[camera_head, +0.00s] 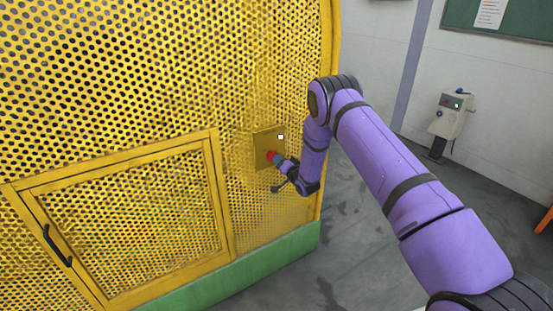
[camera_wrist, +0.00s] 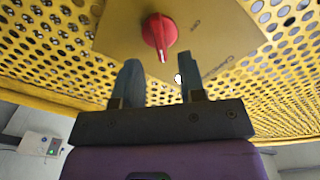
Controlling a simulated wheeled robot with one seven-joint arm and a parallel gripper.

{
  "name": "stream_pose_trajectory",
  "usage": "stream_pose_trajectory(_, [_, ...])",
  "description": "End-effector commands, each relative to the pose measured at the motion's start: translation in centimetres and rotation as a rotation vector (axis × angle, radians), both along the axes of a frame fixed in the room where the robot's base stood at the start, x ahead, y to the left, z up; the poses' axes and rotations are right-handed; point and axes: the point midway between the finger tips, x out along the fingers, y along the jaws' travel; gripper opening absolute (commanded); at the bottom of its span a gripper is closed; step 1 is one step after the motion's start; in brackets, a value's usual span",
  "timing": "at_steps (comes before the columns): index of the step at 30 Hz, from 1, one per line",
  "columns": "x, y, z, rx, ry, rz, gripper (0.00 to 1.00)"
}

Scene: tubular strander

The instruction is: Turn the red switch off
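The red switch (camera_wrist: 158,33) is a round knob with a pointer that has a white mark. It sits on a yellow-brown plate (camera_wrist: 225,30) on the perforated yellow guard.
The yellow perforated guard (camera_head: 120,70) fills the left, with a framed door (camera_head: 130,230) and black handle (camera_head: 57,246) at lower left. A green base (camera_head: 270,256) runs below. A grey device (camera_head: 452,115) stands by the right wall. Grey floor lies open between.

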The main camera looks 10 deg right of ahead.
Motion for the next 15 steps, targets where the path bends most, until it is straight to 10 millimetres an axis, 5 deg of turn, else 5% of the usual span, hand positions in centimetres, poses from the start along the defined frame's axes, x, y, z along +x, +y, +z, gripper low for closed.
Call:
stream_pose_trajectory(6, [2.5, 0.9, 0.0, -0.001, 0.0, 0.001, 0.37])
stream_pose_trajectory(15, [3.2, 1.1, 0.0, 0.0, 0.001, 0.0, 0.37])
